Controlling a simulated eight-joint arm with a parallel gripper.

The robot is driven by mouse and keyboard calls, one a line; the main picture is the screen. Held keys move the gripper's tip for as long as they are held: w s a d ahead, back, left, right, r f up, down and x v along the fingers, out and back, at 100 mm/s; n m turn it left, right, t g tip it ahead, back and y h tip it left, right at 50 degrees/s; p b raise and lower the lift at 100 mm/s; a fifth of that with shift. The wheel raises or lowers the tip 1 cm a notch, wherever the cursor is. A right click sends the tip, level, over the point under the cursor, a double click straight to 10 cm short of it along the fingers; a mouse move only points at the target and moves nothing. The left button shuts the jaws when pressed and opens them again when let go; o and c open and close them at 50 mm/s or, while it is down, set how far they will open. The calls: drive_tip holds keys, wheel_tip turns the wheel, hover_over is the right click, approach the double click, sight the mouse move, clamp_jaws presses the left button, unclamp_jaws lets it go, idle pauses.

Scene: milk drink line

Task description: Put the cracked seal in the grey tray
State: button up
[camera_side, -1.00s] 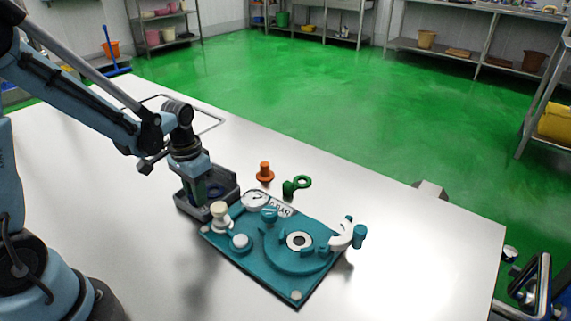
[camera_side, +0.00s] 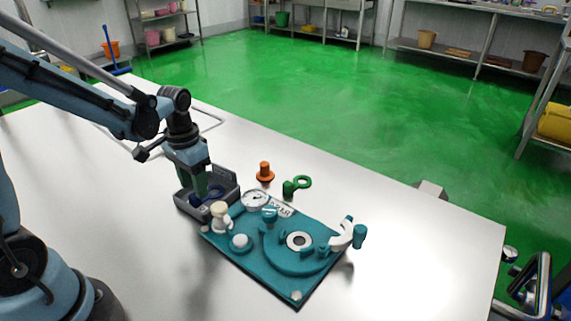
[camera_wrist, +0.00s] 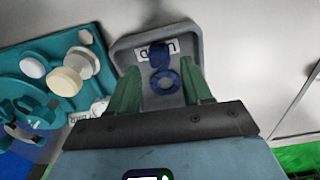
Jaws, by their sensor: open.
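No crack can be made out, so I cannot tell which is the cracked seal. My gripper (camera_wrist: 158,76) is open, its green fingers either side of the blue ring and apart from it. In the side view my gripper (camera_side: 203,188) is over the tray.
The teal fixture (camera_side: 272,268) carries a gauge (camera_side: 254,200), a cream knob (camera_side: 219,210), a round seat (camera_side: 299,241) and a white lever (camera_side: 341,238). An orange plug (camera_side: 265,172) and a green ringed piece (camera_side: 301,183) stand behind it. The table's front is clear.

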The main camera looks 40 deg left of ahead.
wheel_tip(320, 180, up, 9)
drive_tip(key=s+d+t, duration=0.3)
drive_tip(key=d+t, duration=0.4)
drive_tip(key=d, duration=0.1)
drive_tip(key=shift+s+r, duration=0.3)
drive_tip(key=shift+s, duration=0.1)
